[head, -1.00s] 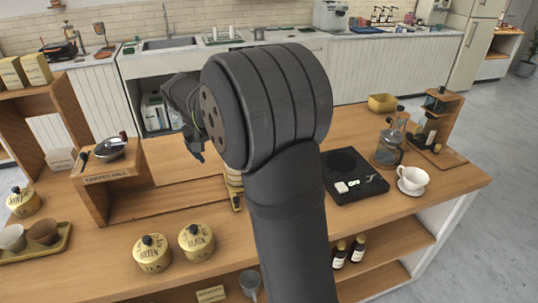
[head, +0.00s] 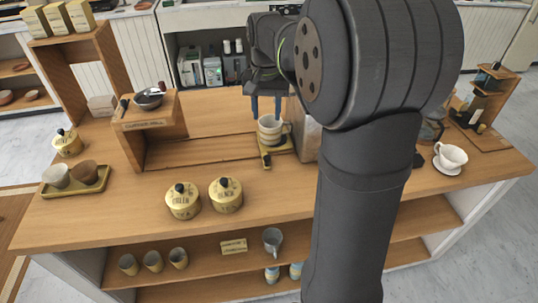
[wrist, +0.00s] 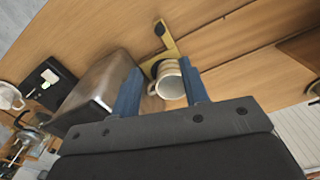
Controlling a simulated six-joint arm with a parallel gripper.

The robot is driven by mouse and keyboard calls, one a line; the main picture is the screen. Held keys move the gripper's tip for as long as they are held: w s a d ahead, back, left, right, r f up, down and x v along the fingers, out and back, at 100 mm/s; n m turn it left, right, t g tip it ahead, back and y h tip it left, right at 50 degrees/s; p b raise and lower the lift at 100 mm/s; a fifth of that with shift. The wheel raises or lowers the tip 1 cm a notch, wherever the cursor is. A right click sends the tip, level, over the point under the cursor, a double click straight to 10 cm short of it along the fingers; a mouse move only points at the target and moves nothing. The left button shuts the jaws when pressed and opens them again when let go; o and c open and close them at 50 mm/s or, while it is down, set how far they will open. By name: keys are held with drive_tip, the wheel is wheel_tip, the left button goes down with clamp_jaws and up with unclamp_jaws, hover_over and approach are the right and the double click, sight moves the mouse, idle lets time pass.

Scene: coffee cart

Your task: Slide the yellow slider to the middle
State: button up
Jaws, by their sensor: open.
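The yellow slider (head: 266,161) is a flat yellow piece with a dark knob, at the right end of the long wooden track (head: 205,153) on the counter. It also shows in the wrist view (wrist: 170,49), with the dark knob at its far end. A striped cream-and-tan mug (head: 271,131) stands on or against it and hides part of it. My gripper (head: 266,110) is open and points down just above the mug. In the wrist view the mug (wrist: 171,86) shows between my two blue-grey fingers (wrist: 160,80). I cannot tell whether they touch it.
A boxy metallic thing (wrist: 100,92) stands close beside the mug. The wooden coffee mill stand (head: 150,120) is at the track's left. Two yellow tea tins (head: 183,201) stand in front. A white cup on a saucer (head: 451,157) is at the right. My arm hides part of the counter.

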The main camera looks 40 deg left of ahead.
sight(267, 156)
wheel_tip(267, 156, down, 17)
drive_tip(key=shift+f, duration=0.15)
idle(0.4)
clamp_jaws()
